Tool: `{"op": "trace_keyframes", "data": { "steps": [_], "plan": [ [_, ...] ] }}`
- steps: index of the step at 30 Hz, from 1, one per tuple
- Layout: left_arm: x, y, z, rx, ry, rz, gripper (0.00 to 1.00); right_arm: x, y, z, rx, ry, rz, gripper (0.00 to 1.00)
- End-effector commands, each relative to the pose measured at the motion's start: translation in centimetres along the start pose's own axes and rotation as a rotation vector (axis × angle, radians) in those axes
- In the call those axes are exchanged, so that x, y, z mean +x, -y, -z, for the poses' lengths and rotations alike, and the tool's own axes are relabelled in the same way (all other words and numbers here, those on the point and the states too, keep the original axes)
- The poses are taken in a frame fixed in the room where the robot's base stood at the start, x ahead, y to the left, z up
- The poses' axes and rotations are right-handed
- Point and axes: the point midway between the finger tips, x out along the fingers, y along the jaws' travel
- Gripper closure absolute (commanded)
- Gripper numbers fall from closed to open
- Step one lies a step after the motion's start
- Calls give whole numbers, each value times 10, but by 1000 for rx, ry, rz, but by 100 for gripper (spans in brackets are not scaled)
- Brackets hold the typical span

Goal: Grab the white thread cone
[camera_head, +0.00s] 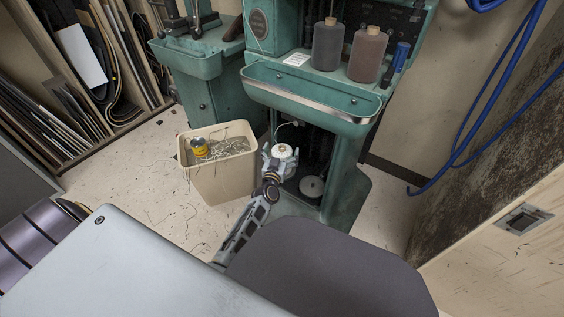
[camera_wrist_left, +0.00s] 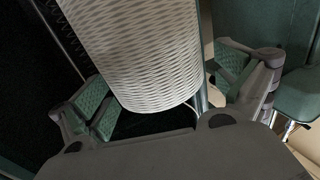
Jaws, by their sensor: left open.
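The white thread cone (camera_head: 282,151) is in the opening at the lower front of the green machine, seen from above in the head view. In the left wrist view the cone (camera_wrist_left: 145,50) fills the upper middle, with a wavy thread pattern on its side. My left gripper (camera_head: 280,158) is open around it, with one green-padded finger on each side. In the wrist view gaps show beside the cone, and I cannot tell whether either finger touches it. The cone's far end is cut off there. My right gripper is not in view.
The green machine (camera_head: 310,100) has a tray above the cone, with a dark spool (camera_head: 328,45) and a brown spool (camera_head: 367,55). A beige bin (camera_head: 222,175) of scraps stands left of my gripper. Blue hoses (camera_head: 490,90) hang at right.

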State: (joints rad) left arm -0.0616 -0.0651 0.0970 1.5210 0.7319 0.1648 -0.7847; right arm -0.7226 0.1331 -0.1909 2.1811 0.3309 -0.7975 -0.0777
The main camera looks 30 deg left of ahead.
Motion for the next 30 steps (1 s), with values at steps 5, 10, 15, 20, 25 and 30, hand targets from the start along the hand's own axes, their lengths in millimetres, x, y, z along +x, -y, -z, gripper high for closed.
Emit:
{"op": "trace_keyframes", "data": {
  "steps": [5,10,15,20,25,30],
  "plan": [
    [3,0,0,0,0,0,1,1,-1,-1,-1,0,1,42],
    [3,0,0,0,0,0,1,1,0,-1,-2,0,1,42],
    [3,0,0,0,0,0,1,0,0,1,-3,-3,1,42],
    [3,0,0,0,0,0,16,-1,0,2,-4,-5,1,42],
    [3,0,0,0,0,0,38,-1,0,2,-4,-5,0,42],
    [3,0,0,0,0,0,60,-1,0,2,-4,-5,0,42]
  ]
}}
